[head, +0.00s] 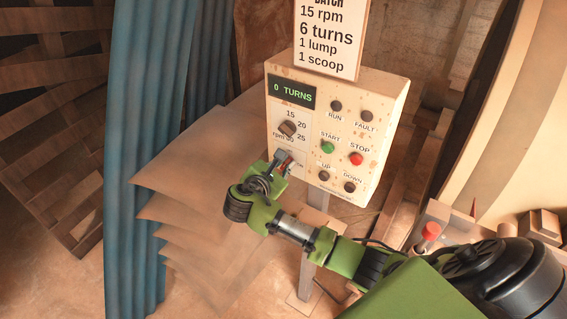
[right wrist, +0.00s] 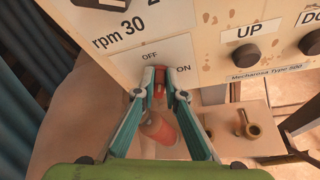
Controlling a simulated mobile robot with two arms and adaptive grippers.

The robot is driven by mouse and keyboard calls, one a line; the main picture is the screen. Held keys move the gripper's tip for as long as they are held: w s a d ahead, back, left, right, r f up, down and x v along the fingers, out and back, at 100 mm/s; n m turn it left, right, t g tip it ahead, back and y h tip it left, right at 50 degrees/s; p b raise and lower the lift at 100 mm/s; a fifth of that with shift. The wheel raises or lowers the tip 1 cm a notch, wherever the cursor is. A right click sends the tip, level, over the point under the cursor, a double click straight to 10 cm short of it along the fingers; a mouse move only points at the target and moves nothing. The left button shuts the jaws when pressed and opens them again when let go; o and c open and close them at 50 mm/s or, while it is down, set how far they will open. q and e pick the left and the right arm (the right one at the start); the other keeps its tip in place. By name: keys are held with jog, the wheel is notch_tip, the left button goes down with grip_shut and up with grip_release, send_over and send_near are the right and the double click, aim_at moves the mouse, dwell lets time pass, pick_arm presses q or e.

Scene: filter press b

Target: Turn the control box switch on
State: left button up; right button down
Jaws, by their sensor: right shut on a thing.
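The control box (head: 375,95) is a worn cream panel on a post in the head view. Its switch (right wrist: 159,86) shows reddish between my fingertips in the right wrist view, below the OFF label and left of the ON label. My right gripper (right wrist: 159,78) is shut on the switch; it also shows at the box's lower left in the head view (head: 286,163). The fingers hide most of the switch, so I cannot tell its position. The display (head: 292,92) reads 0 TURNS. My left gripper is not in view.
The rpm knob (head: 288,128) sits just above the switch. The green START button (head: 327,148), red STOP button (head: 356,159) and dark UP and DOWN buttons are to the right. A batch sign (head: 327,40) stands above. Blue hanging strips (head: 150,150) are at the left.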

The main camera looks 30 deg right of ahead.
jog(key=shift+s+d+f+m+t+h+b, duration=0.25)
jog(key=shift+m+t+b, duration=0.65)
jog(key=shift+m+b, duration=1.25)
jog(key=shift+s+a+f+m+t+h+b, duration=0.15)
jog(key=shift+f+m+t+b, duration=0.65)
jog(key=shift+b, duration=2.15)
jog(key=shift+s+d+f+m+t+h+b, duration=0.1)
jog(key=shift+s+d+m+t+b, duration=0.15)
jog(key=shift+m+t+b, duration=1.45)
jog(key=shift+m+g+b, duration=0.55)
jog(key=shift+g+b, duration=0.15)
jog(key=shift+b, duration=0.15)
jog(key=c, duration=2.1)
grip_release()
jog(key=v, duration=1.2)
